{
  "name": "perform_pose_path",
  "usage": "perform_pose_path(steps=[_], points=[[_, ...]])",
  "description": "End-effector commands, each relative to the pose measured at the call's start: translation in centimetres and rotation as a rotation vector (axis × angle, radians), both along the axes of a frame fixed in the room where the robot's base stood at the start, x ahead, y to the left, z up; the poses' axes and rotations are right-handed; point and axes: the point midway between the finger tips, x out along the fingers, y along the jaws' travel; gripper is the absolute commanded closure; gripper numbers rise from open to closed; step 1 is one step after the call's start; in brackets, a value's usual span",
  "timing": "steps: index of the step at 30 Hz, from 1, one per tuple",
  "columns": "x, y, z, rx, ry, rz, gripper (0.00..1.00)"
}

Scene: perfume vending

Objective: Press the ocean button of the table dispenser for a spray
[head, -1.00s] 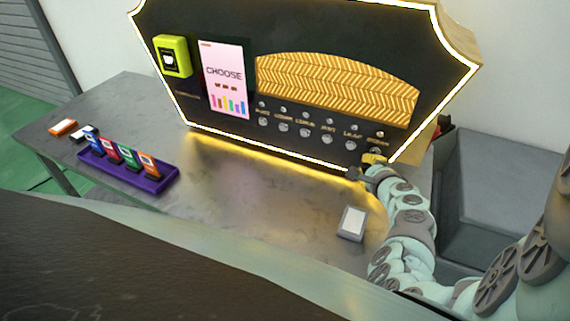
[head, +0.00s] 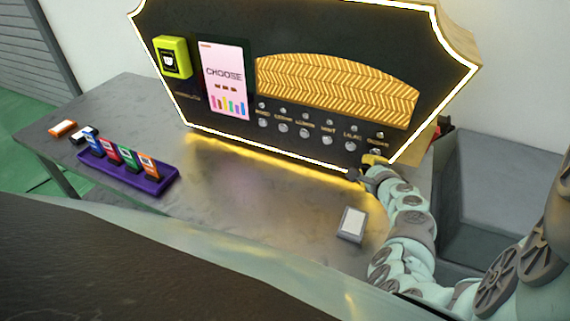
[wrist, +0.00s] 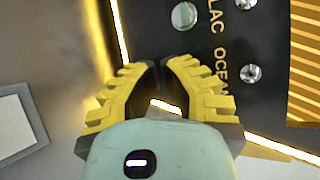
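The black perfume dispenser (head: 210,125) stands on the table with a lit edge and a row of silver buttons under scent labels. The OCEAN label (wrist: 221,80) is at the right end of the row, with a small silver knob (wrist: 251,72) beyond it in the wrist view. My gripper (head: 372,159) is at the lower right of the panel, at the ocean column. In the wrist view my gripper (wrist: 161,63) has its yellow fingers brought together, with nothing seen between the tips. The fingers hide the ocean button there; I cannot tell whether they touch it.
The LILAC button (wrist: 184,15) is beside the fingers. A small grey-and-white block (head: 352,224) lies on the table (head: 240,205) near my arm. A purple holder (head: 155,186) with coloured cards stands at left. A grey bin (head: 500,190) is at right.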

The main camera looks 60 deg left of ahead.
Motion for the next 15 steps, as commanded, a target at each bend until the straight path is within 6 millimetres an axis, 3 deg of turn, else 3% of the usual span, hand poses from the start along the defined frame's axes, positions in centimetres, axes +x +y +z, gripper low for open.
perform_pose_path(steps=[15], points=[[0.73, 0.46, -0.01, 0.001, 0.000, -0.001, 1.00]])
